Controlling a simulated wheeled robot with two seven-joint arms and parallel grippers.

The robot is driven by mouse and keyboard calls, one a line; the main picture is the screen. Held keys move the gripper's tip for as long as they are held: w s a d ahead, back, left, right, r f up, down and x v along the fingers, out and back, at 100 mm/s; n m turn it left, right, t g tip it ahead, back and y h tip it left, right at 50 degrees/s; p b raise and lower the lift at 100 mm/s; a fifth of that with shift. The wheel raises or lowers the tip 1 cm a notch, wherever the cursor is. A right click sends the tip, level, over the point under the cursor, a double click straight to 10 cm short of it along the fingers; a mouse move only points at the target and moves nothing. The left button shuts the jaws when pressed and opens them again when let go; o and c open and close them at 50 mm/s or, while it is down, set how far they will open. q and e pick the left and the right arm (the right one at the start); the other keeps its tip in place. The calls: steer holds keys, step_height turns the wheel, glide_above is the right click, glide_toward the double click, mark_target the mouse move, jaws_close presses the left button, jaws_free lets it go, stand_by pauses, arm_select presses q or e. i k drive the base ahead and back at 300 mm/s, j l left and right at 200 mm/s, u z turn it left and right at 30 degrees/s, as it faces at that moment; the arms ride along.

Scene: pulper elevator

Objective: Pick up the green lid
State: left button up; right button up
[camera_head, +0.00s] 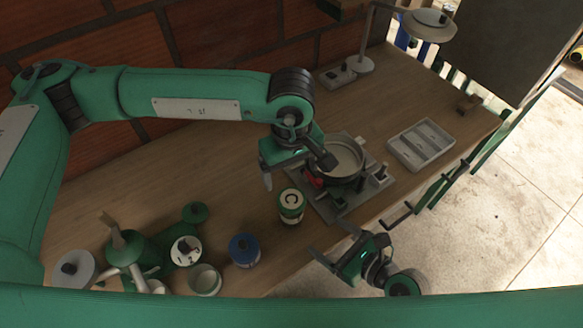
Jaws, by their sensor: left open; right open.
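A small green disc (195,212) that looks like the green lid lies on the wooden table, left of the middle. A green canister (291,204) with a pale top marked "C" stands to its right. My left gripper (298,174) is open and empty above the table, behind the canister and at the left edge of the round pan (346,158). It is up and to the right of the green disc. My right gripper (327,238) is open and empty at the table's front edge, right of the blue canister (244,250). Neither gripper touches the green disc.
A green machine (135,250), a canister with a white lettered top (186,250) and a white cup (205,281) crowd the front left. A grey divided tray (421,144) and a lamp-like stand (361,66) are farther right. The table's left rear is clear.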

mark_target(194, 213)
steer(key=k+l, duration=0.25)
steer(key=l, duration=0.15)
steer(key=k+l, duration=0.55)
steer(key=l, duration=0.25)
steer(key=k+l, duration=0.25)
steer(key=l, duration=0.15)
